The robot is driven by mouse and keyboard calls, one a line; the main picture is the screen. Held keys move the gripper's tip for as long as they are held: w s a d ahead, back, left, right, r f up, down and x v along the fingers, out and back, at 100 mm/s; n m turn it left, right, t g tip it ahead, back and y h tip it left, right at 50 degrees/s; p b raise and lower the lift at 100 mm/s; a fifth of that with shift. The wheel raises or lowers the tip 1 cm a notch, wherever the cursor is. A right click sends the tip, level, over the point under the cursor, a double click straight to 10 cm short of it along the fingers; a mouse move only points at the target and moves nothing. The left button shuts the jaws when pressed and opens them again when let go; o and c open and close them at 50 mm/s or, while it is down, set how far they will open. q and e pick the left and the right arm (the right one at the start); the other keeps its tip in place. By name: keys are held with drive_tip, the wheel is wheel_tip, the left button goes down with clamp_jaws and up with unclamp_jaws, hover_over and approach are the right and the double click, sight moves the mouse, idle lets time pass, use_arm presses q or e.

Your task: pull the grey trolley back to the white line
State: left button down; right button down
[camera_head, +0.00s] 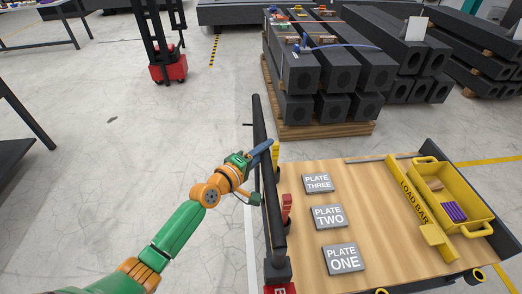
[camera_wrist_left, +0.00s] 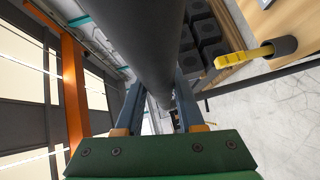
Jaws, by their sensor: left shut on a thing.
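The trolley (camera_head: 390,262) has a wooden deck and a dark grey frame, and fills the lower right of the head view. Its dark handle bar (camera_head: 271,205) runs along its left end. My left gripper (camera_head: 262,150) is shut on this bar; the wrist view shows the bar (camera_wrist_left: 150,45) passing between its fingers (camera_wrist_left: 160,105). The white line (camera_head: 250,235) runs along the floor just left of the trolley, partly hidden by my arm and the bar. My right gripper is not in view.
Plates marked ONE (camera_head: 344,258), TWO (camera_head: 329,217) and THREE (camera_head: 318,184), a yellow load bar (camera_head: 420,210) and a yellow crate (camera_head: 470,222) sit on the deck. Dark granite beams on a pallet (camera_head: 325,131) stand beyond. A red pallet truck (camera_head: 168,68) stands far left. Floor left is clear.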

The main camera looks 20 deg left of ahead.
use_arm(q)
drive_tip(key=shift+w+d+r, duration=0.1)
drive_tip(key=shift+r, duration=0.05)
drive_tip(key=c, duration=0.5)
unclamp_jaws()
drive_tip(key=shift+s+a, duration=0.25)
drive_tip(key=shift+s, duration=0.05)
drive_tip(key=v, duration=0.6)
drive_tip(key=shift+s+a+p, duration=0.1)
drive_tip(key=shift+s+p, duration=0.1)
drive_tip(key=shift+p, duration=0.15)
